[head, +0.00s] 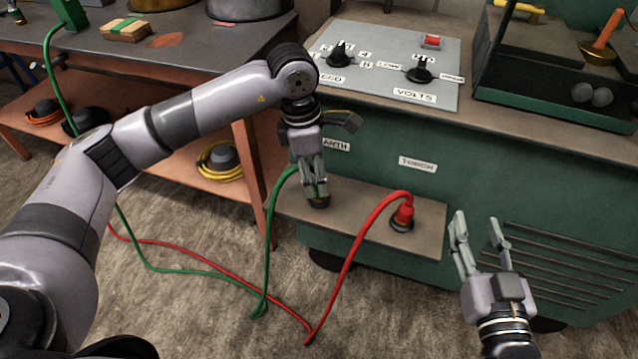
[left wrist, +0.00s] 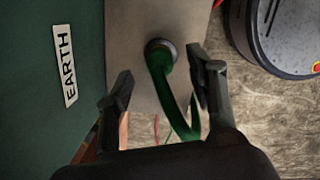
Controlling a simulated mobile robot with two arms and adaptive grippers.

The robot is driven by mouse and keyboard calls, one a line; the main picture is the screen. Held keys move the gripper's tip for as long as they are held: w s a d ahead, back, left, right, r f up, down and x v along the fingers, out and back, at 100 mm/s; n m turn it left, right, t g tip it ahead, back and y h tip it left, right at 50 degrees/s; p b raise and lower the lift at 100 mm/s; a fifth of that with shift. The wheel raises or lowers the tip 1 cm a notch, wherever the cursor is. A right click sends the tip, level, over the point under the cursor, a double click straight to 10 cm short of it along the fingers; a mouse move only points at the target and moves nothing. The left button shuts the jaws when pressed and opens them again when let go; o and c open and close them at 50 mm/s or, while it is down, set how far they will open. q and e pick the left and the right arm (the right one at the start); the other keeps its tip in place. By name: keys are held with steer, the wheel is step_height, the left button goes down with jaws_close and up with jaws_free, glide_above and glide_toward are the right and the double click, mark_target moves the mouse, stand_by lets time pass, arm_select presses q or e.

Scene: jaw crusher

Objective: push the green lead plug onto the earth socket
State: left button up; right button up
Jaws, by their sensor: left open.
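The green lead plug (left wrist: 161,56) sits at the round dark-rimmed earth socket (head: 319,203) on the ledge, below the EARTH label (left wrist: 66,66). I cannot tell how deep it is seated. Its green cable (left wrist: 185,112) bends away from the plug and hangs over the ledge edge in the head view. My left gripper (head: 315,183) points down over the socket, open, with its fingers apart on either side of the plug and cable. The fingers mostly hide the plug in the head view. My right gripper (head: 478,230) is open and empty, right of the ledge.
A red plug (head: 403,214) with its red cable stands in the socket under the TORCH label (head: 417,164) on the same ledge (head: 350,212). A knob panel (head: 385,62) lies above on the green machine. Red and green cables cross the floor.

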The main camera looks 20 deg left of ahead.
arm_select(q)
step_height(320, 180, up, 7)
steer(key=a, duration=0.1)
steer(key=shift+s, duration=0.15)
stand_by(0.4)
